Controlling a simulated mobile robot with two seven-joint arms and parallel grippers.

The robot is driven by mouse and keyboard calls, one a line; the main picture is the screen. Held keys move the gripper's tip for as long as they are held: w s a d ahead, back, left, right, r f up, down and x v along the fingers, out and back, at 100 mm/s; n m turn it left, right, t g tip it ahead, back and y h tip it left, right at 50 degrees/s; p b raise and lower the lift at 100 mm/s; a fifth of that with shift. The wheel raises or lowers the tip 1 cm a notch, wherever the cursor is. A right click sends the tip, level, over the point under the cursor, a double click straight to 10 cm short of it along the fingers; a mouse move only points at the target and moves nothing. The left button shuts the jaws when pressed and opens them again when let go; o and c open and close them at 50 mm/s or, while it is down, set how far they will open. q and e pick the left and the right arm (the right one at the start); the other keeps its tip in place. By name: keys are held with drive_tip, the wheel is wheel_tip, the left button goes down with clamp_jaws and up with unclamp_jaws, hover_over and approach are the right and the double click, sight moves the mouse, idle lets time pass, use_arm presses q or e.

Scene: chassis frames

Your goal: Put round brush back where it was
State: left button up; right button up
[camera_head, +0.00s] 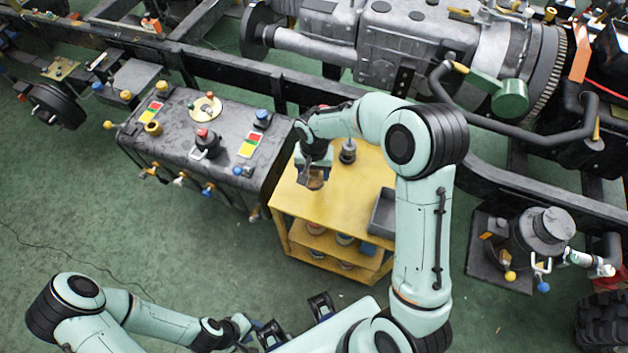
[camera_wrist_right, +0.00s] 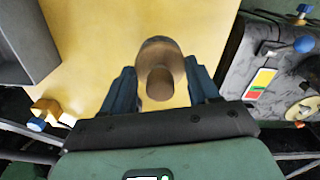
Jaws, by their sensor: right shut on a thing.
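The round brush (camera_wrist_right: 160,58) has a brown, rounded wooden body and sits between the two blue fingers of my right gripper (camera_wrist_right: 162,88) in the right wrist view. The right gripper is shut on it. In the head view, my right gripper (camera_head: 315,180) holds the brush over the left part of the yellow cart's top (camera_head: 335,200). The brush's lower end is hidden, and I cannot tell whether it touches the top. My left gripper (camera_head: 268,333) is low in the head view, away from the cart, and its jaw opening is unclear.
A small dark metal part (camera_head: 348,151) stands on the cart's back edge. A grey tray (camera_head: 382,212) lies at its right side. Lower shelves hold several containers. A dark tank (camera_head: 180,130) with coloured caps is close to the left. The chassis rail (camera_head: 220,70) runs behind.

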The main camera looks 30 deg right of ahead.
sight(314, 181)
drive_tip(key=shift+f, duration=2.7)
drive_tip(key=shift+f, duration=0.15)
drive_tip(key=o, duration=1)
